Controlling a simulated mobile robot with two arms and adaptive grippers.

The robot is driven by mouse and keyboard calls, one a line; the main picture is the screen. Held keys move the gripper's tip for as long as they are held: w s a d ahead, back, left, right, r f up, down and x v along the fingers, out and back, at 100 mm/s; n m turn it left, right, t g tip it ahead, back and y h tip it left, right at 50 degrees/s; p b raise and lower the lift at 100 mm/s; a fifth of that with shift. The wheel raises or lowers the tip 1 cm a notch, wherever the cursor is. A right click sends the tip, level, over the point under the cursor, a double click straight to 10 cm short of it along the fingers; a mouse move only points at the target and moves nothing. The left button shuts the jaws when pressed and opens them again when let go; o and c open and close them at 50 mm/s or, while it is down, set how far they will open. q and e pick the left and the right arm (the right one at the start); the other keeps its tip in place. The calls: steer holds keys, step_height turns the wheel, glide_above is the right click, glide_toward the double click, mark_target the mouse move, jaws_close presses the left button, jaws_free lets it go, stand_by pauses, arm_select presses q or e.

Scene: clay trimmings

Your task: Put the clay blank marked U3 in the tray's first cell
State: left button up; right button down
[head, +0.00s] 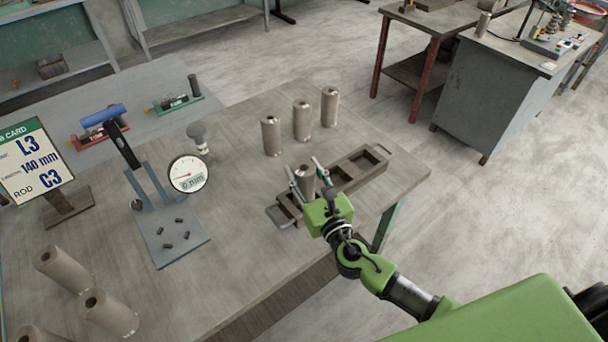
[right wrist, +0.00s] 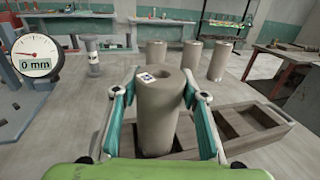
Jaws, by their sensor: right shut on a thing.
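My right gripper (head: 304,168) is shut on a grey-brown clay blank (head: 306,182), a hollow upright cylinder. In the right wrist view the blank (right wrist: 158,112) stands between the two teal fingers, with a small white label near its top that is too small to read. The brown tray (head: 368,158) has several cells in a row. The held blank is over or in the tray's end nearest the gauge; I cannot tell whether its base touches the floor of a cell. The cells to its right look empty. My left gripper is not in view.
Three blanks (head: 302,121) stand behind the tray. Several more blanks (head: 62,269) are at the table's lower left. A dial gauge (head: 188,174) reading 0 mm, a blue-grey stand (head: 178,242) and a card (head: 30,162) reading L3, 140 mm, ROD C3 occupy the left.

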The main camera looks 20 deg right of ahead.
steer(key=shift+f, duration=0.35)
steer(key=shift+f, duration=0.15)
steer(key=c, duration=1.2)
jaws_free()
steer(key=shift+c, duration=0.2)
